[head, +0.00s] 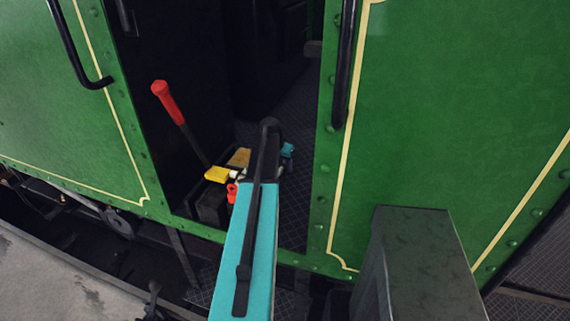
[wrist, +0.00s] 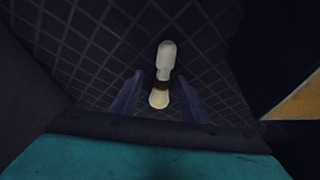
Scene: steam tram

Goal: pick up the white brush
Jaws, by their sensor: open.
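The white brush (wrist: 167,58) lies on the dark, grid-patterned floor in the wrist view. It has a white handle pointing away, a dark band and pale cream bristles at the near end. My gripper (wrist: 160,78) is open, with one finger to the left and one to the right of the brush's bristle end in the picture. I see no contact, and the height of the fingers above the brush is hard to tell. In the head view my own arm covers much of the doorway, and I cannot make out the brush there.
Green riveted tram walls (head: 450,120) flank the narrow doorway. A red-handled lever (head: 168,103) stands inside at the left. A yellow block (head: 217,174) and a tan piece (head: 239,157) are close beside my arm. A tan edge (wrist: 297,103) shows at the wrist view's right.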

